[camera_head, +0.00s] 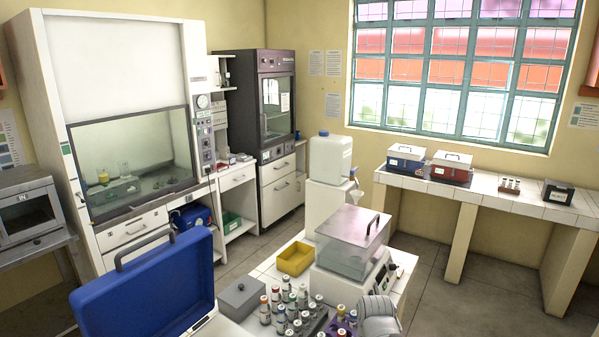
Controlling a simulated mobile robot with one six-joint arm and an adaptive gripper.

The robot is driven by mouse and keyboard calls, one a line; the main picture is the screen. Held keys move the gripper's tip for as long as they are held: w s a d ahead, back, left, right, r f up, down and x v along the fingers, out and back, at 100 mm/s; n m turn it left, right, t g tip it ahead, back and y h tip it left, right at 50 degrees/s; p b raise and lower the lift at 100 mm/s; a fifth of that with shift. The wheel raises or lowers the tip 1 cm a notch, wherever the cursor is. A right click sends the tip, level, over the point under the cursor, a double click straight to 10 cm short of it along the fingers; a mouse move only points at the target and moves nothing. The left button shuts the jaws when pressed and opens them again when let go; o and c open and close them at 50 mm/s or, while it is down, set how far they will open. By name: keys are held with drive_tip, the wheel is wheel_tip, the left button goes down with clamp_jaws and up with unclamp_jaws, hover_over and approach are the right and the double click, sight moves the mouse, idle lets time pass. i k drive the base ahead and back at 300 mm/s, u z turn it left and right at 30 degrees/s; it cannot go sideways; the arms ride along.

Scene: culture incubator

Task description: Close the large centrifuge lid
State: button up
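A large blue lid (150,285) with a dark handle on its upper edge stands raised and tilted at the lower left. It looks like the large centrifuge's lid, standing open. A pale edge (203,324) shows at its lower right, likely the rim of the body. The rest of the body is hidden behind the lid or cut off by the bottom of the picture. My gripper is not in view. A grey rounded part at the bottom right of centre is probably a link of my arm, well to the right of the lid and apart from it.
Right of the lid are a grey box (241,298), several capped bottles (290,303), a yellow tray (295,258) and a clear-covered device (352,245). A fume hood (127,110) stands behind. Open floor (440,270) lies between the middle table and the right bench (480,190).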

sight(167, 290)
drive_tip(key=u, duration=1.25)
drive_tip(key=k, duration=0.5)
drive_tip(key=u, duration=0.15)
drive_tip(key=i, duration=0.5)
